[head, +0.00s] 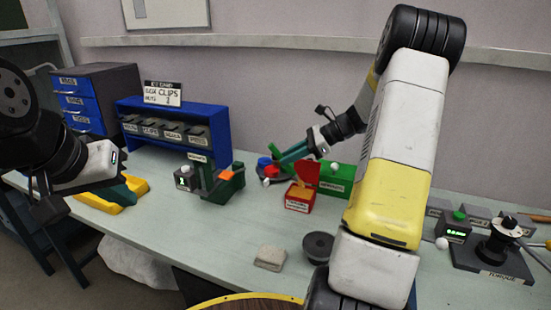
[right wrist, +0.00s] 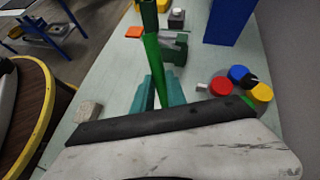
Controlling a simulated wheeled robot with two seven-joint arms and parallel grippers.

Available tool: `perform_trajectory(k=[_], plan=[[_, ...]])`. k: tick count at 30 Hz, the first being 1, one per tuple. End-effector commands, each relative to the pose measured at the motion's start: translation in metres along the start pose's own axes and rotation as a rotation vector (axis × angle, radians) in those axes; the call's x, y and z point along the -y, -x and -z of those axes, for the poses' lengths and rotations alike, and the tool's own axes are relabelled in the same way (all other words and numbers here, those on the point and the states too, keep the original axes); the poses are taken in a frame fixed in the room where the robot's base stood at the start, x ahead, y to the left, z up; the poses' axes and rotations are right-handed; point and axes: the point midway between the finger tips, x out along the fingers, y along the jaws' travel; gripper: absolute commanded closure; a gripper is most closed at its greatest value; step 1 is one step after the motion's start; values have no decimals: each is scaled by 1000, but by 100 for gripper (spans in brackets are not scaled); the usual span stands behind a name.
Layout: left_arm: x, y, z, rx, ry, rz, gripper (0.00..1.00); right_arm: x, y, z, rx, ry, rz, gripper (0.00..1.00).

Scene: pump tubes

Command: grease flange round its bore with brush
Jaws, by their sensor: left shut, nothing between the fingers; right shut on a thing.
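A dark grey round piece, seemingly the flange (head: 318,244), lies on the table near its front edge; my right arm partly covers its right side, and its bore is hard to make out. My right gripper (head: 285,158) is shut on a green stick-like thing, seemingly the brush (right wrist: 152,62), above the back of the table, well behind the flange. The brush's tip is not clear in either view. My left gripper (head: 135,188) is shut and empty over the yellow tray at the left.
A red box (head: 299,199) with its lid up stands behind the flange. A beige block (head: 270,257) lies left of it. A green box (head: 335,181), a green-grey fixture (head: 215,186), a blue rack (head: 182,117) and red, blue and yellow knobs (right wrist: 238,74) are farther back. A torque stand (head: 493,258) is right.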

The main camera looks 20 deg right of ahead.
Motion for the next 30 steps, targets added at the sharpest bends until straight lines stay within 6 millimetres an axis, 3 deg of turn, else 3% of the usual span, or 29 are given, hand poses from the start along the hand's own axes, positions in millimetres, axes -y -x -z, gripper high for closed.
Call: perform_trajectory(k=[16, 30], plan=[[0, 0, 0, 0, 0, 0, 100, 5, 24, -36, 1, 1, 1, 100], [0, 0, 0, 0, 0, 0, 100, 5, 26, -39, 1, 0, 1, 100]])
